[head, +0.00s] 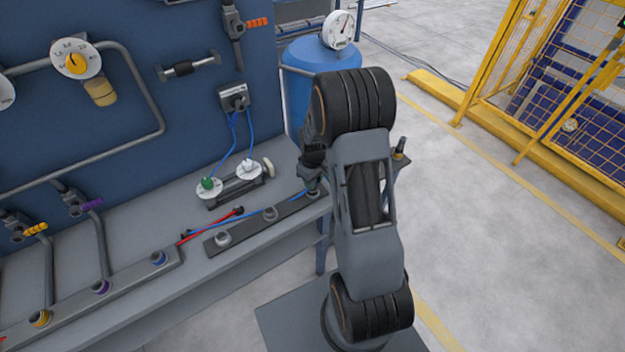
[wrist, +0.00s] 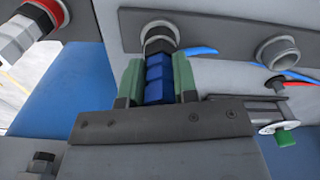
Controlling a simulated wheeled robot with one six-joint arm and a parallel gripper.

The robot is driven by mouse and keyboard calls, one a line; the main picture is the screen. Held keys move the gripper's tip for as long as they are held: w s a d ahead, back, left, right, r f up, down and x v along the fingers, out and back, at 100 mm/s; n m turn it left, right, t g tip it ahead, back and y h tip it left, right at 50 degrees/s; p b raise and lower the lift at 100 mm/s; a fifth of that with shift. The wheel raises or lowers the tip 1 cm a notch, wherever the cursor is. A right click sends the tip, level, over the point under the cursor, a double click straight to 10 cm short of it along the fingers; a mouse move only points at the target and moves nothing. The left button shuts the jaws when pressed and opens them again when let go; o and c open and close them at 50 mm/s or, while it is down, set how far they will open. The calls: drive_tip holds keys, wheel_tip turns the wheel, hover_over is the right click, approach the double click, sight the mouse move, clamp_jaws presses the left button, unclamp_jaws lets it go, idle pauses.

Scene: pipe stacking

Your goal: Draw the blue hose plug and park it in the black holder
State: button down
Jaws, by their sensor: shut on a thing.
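My gripper (wrist: 157,82) has its two green fingers closed on either side of the blue hose plug (wrist: 158,76). The plug is ribbed, with a black collar at its upper end that meets a grey ring socket (wrist: 157,28) on a dark rail (wrist: 218,30). I cannot tell whether it is seated or just clear of the ring. In the head view my gripper (head: 313,186) is at the right end of that rail (head: 245,228), and my arm hides most of the plug. The blue hose (head: 262,219) runs left along the bench. Which part is the black holder is not clear.
Empty grey sockets (head: 223,239) sit along the dark rail. A red hose (head: 205,228) lies behind it. A left rail (head: 125,285) carries yellow, purple and blue ringed sockets. White discs with green (head: 208,186) and white knobs stand behind. A blue tank (head: 310,70) is beyond.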

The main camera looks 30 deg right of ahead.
drive_tip(key=c, duration=0.8)
unclamp_jaws()
wheel_tip(320, 180, up, 14)
drive_tip(key=b, duration=0.1)
